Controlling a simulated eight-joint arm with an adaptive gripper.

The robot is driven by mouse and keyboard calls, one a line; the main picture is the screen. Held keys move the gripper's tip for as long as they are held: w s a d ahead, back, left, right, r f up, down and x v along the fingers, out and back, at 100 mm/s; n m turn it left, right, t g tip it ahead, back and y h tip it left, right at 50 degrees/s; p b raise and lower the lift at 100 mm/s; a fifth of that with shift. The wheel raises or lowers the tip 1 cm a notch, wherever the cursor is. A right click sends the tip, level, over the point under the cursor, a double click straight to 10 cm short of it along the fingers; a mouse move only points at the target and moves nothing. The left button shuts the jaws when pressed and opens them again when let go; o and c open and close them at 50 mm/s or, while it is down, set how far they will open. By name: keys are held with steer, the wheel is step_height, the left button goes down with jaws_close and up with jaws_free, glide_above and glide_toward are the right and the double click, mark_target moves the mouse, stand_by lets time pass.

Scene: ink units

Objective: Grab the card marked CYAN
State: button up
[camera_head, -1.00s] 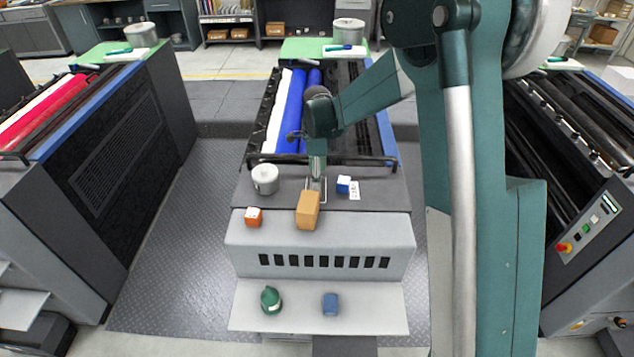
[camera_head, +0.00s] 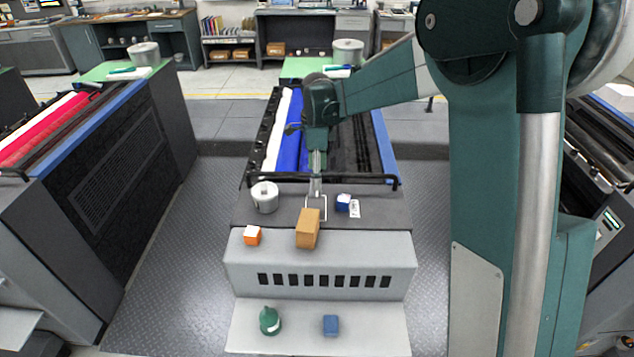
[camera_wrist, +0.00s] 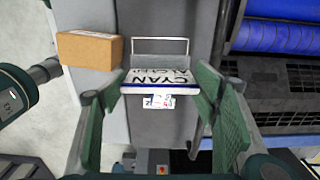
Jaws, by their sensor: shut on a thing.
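The card marked CYAN (camera_wrist: 158,78) is white with black letters and a dark blue edge, seen in the wrist view. A second line of print under the word is partly unreadable. My gripper (camera_wrist: 160,90) is shut on it, with a green finger at each side edge. A thin wire frame (camera_wrist: 160,47) stands beside the card. In the head view my gripper (camera_head: 316,190) is over the grey ledge, above the wire frame (camera_head: 316,208); the card cannot be made out clearly there.
A brown box (camera_head: 308,230) stands just in front of the wire frame. A white can (camera_head: 265,198) is to the left, a blue cube (camera_head: 343,202) with a printed tag (camera_head: 355,208) to the right. An orange cube (camera_head: 252,236) sits at front left. Rollers (camera_head: 291,140) lie behind.

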steer(key=shift+r, duration=0.35)
